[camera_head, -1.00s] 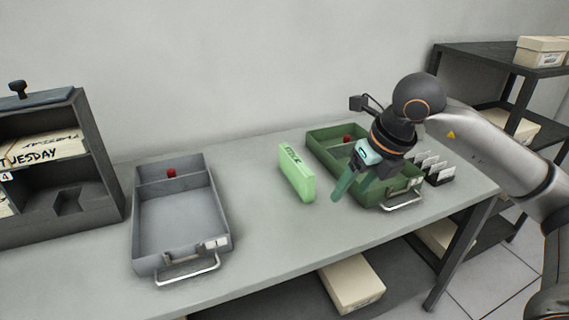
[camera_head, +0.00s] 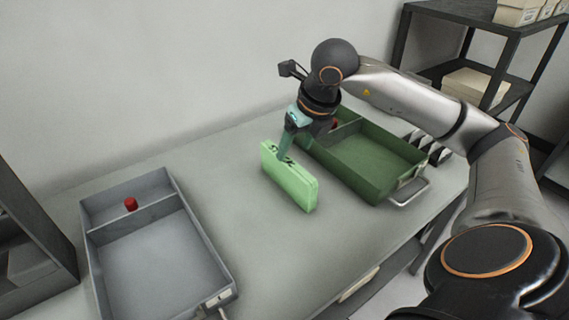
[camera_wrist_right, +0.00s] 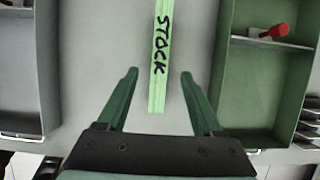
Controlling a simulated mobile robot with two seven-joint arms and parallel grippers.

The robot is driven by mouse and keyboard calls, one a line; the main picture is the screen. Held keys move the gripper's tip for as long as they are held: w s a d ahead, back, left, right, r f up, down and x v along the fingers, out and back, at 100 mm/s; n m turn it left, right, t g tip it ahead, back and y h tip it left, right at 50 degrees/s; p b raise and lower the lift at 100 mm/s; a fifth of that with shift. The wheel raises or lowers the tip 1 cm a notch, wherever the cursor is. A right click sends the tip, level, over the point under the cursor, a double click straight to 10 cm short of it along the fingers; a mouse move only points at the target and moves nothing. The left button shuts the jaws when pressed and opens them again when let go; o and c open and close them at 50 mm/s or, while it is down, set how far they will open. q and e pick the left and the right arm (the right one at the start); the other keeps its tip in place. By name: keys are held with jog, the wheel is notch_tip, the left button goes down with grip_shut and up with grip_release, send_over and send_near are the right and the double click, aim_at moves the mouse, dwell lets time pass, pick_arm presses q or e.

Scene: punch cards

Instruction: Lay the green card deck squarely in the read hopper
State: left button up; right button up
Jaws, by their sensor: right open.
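The light green card deck (camera_head: 288,178), marked STOCK, stands on its narrow long side on the grey table between two trays. It also shows in the right wrist view (camera_wrist_right: 159,50), with its lettered top edge facing the camera. My right gripper (camera_head: 284,155) is above the deck, pointing down, with its fingertips close to the deck's top edge. In the right wrist view its open fingers (camera_wrist_right: 159,76) appear on either side of the deck, with gaps both sides. I cannot tell whether the tips reach below the top edge. I cannot tell which thing is the read hopper.
A grey tray (camera_head: 186,196) with a red knob (camera_head: 131,204) lies to the left. A green tray (camera_head: 395,188) with a metal handle lies close on the right. A dark cabinet (camera_head: 38,245) stands at the left edge. The table (camera_head: 262,250) is clear in front of the deck.

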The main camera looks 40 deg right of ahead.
aim_at(288, 161)
jog(key=x, duration=0.7)
jog(key=shift+w+f, duration=0.25)
jog(key=shift+f, duration=0.1)
jog(key=shift+c, duration=0.2)
grip_shut()
jog(key=shift+r, duration=0.1)
